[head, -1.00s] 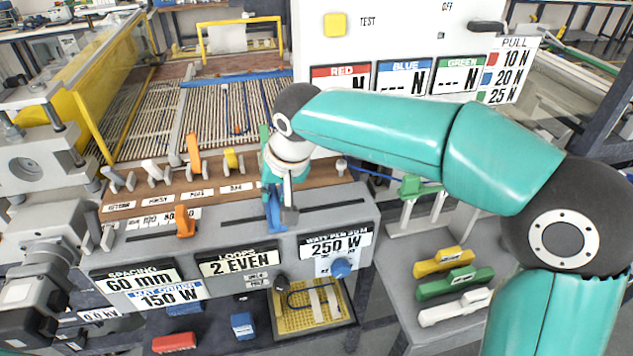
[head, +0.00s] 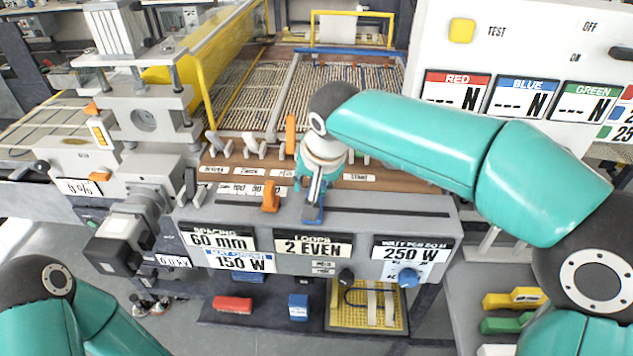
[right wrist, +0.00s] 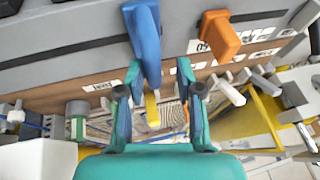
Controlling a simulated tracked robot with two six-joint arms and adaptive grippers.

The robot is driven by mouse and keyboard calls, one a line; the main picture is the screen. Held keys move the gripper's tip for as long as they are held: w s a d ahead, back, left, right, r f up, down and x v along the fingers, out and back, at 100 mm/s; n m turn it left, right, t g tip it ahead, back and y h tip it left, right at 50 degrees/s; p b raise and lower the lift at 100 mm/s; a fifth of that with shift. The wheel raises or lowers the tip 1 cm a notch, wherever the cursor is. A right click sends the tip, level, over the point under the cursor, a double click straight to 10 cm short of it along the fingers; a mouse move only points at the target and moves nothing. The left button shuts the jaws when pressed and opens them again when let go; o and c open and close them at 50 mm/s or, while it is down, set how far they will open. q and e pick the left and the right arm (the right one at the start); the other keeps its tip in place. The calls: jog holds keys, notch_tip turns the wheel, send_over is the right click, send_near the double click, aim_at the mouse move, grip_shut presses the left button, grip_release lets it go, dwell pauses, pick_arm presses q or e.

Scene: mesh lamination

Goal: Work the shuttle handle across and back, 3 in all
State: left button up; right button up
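The blue shuttle handle (head: 313,213) stands at the long dark slot on the front of the grey console (head: 430,222), above the "2 EVEN" sign. In the right wrist view the blue handle (right wrist: 145,42) reaches down between my fingers. My right gripper (head: 316,190) is over it from behind. In the right wrist view my right gripper (right wrist: 160,75) has its fingers apart; the left finger is close against the handle, with a gap on the other side. Whether it touches is hard to tell. My left gripper is out of view; only part of its arm shows at the lower left.
An orange handle (head: 270,197) stands left of the blue one. Several small levers line the brown strip (head: 230,172) behind. A wire bed (head: 340,90) lies beyond. A white panel (head: 520,60) stands at right, a grey press (head: 145,120) at left.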

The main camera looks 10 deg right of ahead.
jog(key=shift+d, duration=0.15)
jog(key=v, duration=1.2)
jog(key=shift+f, duration=0.1)
